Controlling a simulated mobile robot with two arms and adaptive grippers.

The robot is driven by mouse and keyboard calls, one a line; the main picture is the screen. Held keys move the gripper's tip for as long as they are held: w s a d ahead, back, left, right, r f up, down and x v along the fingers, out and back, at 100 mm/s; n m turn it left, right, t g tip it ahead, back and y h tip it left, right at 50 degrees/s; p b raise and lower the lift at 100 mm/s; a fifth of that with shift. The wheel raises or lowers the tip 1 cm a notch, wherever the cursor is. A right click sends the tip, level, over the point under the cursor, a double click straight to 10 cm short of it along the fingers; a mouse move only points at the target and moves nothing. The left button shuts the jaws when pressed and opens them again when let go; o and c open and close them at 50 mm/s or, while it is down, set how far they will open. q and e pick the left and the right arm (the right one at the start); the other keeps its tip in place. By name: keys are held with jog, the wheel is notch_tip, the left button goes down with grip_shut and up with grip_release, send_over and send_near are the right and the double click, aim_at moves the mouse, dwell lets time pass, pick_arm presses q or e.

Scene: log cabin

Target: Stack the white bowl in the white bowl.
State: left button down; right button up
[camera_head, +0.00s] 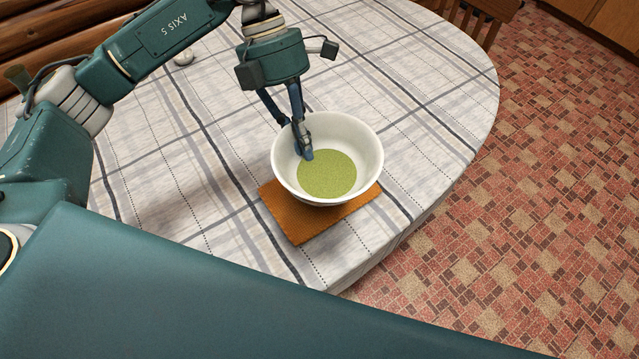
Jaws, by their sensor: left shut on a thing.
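A white bowl (357,132) with a round green patch at its inner bottom is at the right part of the table, above an orange-brown mat. I cannot tell whether it rests on the mat or hangs just above it. My left gripper (304,146) points down at the bowl's left rim and is shut on the bowl wall, with a finger showing inside. Only one white bowl can be made out; a second one is not visible. My right gripper is not in view.
The mat (290,222) lies near the table's front edge. The table (430,70) has a checkered cloth and is mostly clear. A small white round object (183,57) sits at the back left. A wooden chair (480,15) stands behind. Tiled floor (540,200) is at right.

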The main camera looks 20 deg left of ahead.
pick_arm(q)
jog(key=w+a+r+n+t, duration=0.3)
jog(key=w+a+n+t, duration=0.25)
jog(key=n, duration=0.75)
jog(key=shift+t+h, duration=0.3)
jog(key=shift+t, duration=0.05)
jog(key=f+p, duration=0.1)
jog(key=f, duration=0.5)
jog(key=f+p, duration=0.1)
jog(key=f, duration=0.5)
jog(key=d+f+p, duration=0.1)
jog(key=f, duration=0.6)
jog(key=shift+s+f, duration=0.1)
jog(key=shift+s, duration=0.2)
jog(key=shift+a+f, duration=0.1)
jog(key=shift+f, duration=0.15)
jog(key=shift+w, duration=0.1)
jog(key=shift+f, duration=0.1)
jog(key=shift+f+b, duration=0.4)
jog(key=shift+f, duration=0.15)
jog(key=c, duration=1.9)
grip_release()
